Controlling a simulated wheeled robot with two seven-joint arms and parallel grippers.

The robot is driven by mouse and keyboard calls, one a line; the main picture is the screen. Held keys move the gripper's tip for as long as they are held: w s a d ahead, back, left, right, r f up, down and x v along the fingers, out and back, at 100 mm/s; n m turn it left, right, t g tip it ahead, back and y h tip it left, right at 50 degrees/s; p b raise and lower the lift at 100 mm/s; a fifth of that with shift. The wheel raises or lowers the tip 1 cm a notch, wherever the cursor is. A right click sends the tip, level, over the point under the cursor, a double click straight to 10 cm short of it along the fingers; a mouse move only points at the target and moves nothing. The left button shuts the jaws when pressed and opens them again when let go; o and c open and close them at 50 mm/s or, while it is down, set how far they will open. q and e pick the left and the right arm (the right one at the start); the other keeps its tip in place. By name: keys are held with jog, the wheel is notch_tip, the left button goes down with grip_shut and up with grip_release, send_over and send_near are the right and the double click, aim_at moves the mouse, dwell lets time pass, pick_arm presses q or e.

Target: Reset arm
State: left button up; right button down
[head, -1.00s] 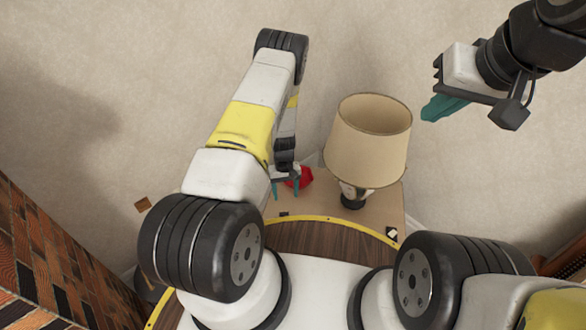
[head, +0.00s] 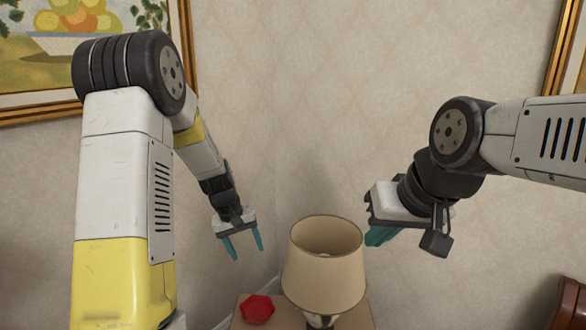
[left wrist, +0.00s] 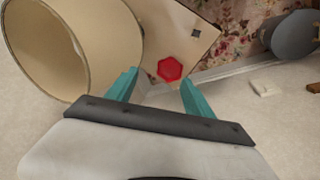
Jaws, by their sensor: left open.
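My left gripper (head: 244,248) hangs open and empty in the head view, above and left of the lamp, with its teal fingers spread and pointing down. In the left wrist view its fingers (left wrist: 157,92) stand apart with nothing between the tips. My right gripper (head: 380,236) is to the right of the lamp in the head view. Its teal fingers are seen from the side, so whether they are apart is hidden. A red hexagonal object (head: 257,309) lies on the small table (head: 240,322), below my left gripper. It also shows in the left wrist view (left wrist: 170,69), beyond the fingers.
A table lamp (head: 323,270) with a beige shade stands on the table between my grippers. Framed pictures hang on the wall (head: 330,90) behind. Brown wooden furniture (head: 570,303) is at the lower right. The left wrist view shows a grey rounded object (left wrist: 295,35) on patterned carpet.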

pick_arm(q)
jog(key=s+r+m+t, duration=0.1)
jog(key=s+r, duration=0.4)
jog(key=r, duration=0.3)
jog(key=s+r+m+t, duration=0.1)
jog(key=s+r, duration=0.4)
jog(key=r, duration=0.2)
jog(key=s+r+t, duration=0.1)
jog(key=s+r, duration=0.2)
jog(key=s, duration=0.4)
jog(key=s+r+m+t, duration=0.1)
jog(key=s+r, duration=0.2)
jog(key=s, duration=0.5)
jog(key=shift+a+r, duration=0.3)
jog(key=shift+r, duration=0.1)
